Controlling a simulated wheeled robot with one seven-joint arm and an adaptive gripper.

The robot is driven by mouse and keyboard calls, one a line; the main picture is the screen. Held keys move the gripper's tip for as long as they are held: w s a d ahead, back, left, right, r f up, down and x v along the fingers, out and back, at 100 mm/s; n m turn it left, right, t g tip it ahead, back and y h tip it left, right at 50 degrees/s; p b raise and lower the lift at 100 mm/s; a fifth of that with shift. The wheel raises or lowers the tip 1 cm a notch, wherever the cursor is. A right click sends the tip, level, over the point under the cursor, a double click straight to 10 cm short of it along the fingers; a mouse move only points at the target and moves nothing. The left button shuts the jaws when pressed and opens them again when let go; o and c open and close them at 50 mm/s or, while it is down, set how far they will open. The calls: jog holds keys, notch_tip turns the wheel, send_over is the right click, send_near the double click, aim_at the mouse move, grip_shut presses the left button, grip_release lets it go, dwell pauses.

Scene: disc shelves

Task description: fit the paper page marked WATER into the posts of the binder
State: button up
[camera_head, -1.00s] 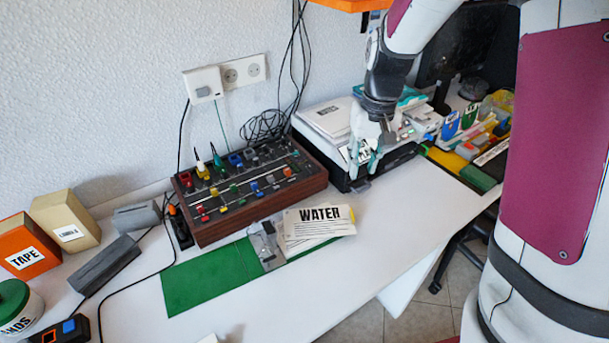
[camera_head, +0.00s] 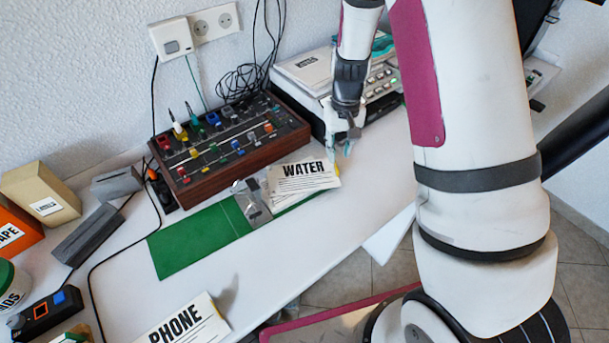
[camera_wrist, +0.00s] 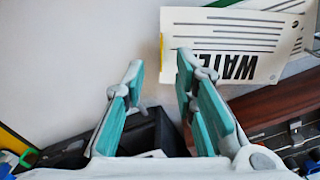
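The paper page marked WATER (camera_head: 303,179) lies on the right part of the green binder (camera_head: 198,241), over other sheets. The metal post mechanism (camera_head: 251,203) stands just left of the page; whether posts pass through its holes is too small to tell. My gripper (camera_head: 341,150) is near the page's far right corner, by a small yellow tab on its edge. In the wrist view, my gripper (camera_wrist: 158,66) is open and empty. Its right finger overlaps the page (camera_wrist: 230,47) in the picture, while the left finger is clear of it. I cannot tell whether it touches the page.
A wood-sided control box (camera_head: 230,145) stands behind the binder. A device with buttons (camera_head: 370,85) is behind my gripper. A page marked PHONE (camera_head: 182,325) is at the near edge. The white table (camera_head: 255,275) is clear in front of the binder.

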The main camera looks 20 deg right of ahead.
aim_at(314, 174)
notch_tip(314, 174, down, 5)
jog(key=shift+f, duration=0.1)
dwell(0.3)
grip_shut()
